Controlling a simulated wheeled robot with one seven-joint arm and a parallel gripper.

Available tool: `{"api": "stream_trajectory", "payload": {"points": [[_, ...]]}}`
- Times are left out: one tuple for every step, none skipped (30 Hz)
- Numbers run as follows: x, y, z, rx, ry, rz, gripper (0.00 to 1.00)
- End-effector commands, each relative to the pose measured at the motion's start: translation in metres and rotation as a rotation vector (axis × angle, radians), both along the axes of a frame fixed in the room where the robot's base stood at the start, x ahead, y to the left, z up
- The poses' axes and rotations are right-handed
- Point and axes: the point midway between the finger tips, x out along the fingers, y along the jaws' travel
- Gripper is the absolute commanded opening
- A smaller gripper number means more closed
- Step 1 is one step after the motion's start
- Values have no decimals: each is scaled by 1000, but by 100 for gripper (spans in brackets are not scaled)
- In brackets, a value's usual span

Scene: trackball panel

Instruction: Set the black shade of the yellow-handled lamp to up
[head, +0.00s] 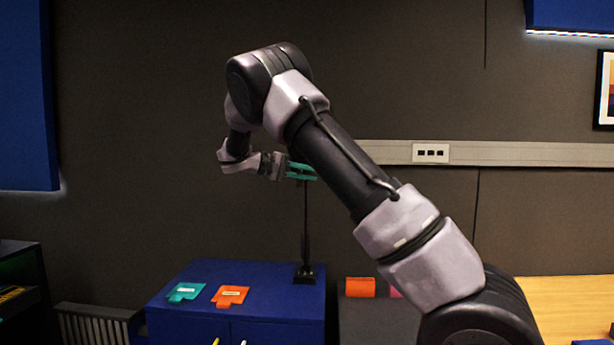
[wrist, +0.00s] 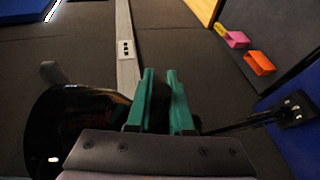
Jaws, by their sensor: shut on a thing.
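The lamp stands on a blue cabinet, with a thin dark post (head: 305,228) and a small dark base (head: 305,274). The post (wrist: 240,123) and base (wrist: 293,110) also show in the wrist view, at the right. Its glossy black shade (wrist: 72,135) shows at lower left in the wrist view, beside the fingers. My gripper (head: 301,171) is at the top of the post. In the wrist view its teal fingers (wrist: 161,98) are shut on a dark part at the shade. The exact contact is hidden, and I see no yellow handle on the lamp.
The blue cabinet (head: 262,306) carries a teal piece (head: 186,291) and an orange piece (head: 230,295). An orange box (head: 360,287) stands right of it. A wall rail with a socket (head: 431,153) runs behind my arm. The wall area left of my gripper is clear.

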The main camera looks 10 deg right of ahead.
Motion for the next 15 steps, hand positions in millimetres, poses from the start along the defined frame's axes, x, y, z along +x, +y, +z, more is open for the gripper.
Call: {"api": "stream_trajectory", "payload": {"points": [[-1,-1,-2,-16,9,-3,0],[-1,-1,-1,-26,12,-3,0],[-1,-1,-1,-37,15,-3,0],[-1,-1,0,-43,17,-2,0],[-1,-1,0,-48,19,-2,0],[-1,-2,0,-55,21,-2,0],[-1,-2,0,-59,22,-2,0],[-1,-2,0,-62,23,-2,0],[-1,-2,0,-65,24,-2,0],[-1,-2,0,-66,25,-2,0],[-1,-2,0,-68,25,-2,0],[-1,-2,1,-69,25,-2,0],[-1,-2,1,-69,25,-2,0],[-1,-2,1,-69,25,-2,0],[-1,-2,1,-69,25,-2,0]]}}
